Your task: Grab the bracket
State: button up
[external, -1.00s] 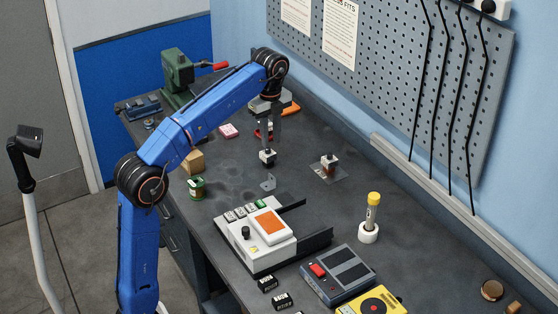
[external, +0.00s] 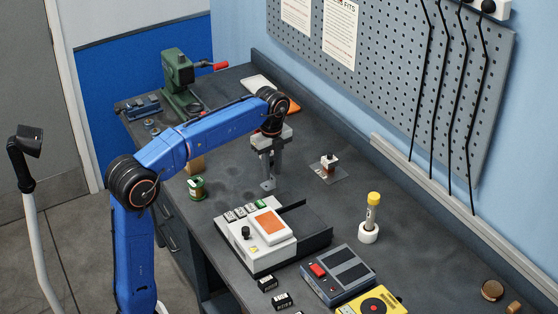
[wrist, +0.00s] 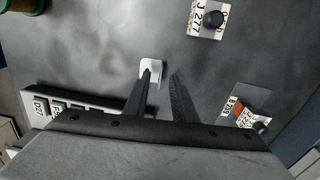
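The bracket (external: 268,184) is a small grey metal piece with a hole, on the dark bench behind the white-and-orange device. In the wrist view the bracket (wrist: 151,66) looks pale and lies just beyond the fingertips, mostly at the left finger, which covers part of it. My gripper (external: 271,174) points down, close above the bracket. Its two fingers (wrist: 161,75) are apart with bare bench showing between them. Whether a finger touches the bracket I cannot tell.
A labelled block with a black knob (wrist: 208,18) stands beyond the bracket. A similar block (external: 330,163) sits on a plate to the right. The white device (external: 255,245) with an orange panel is in front. A green can (external: 196,188) stands to the left.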

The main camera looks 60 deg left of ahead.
aim_at(268, 182)
jog(key=shift+f, duration=1.25)
jog(key=shift+c, duration=0.7)
grip_shut()
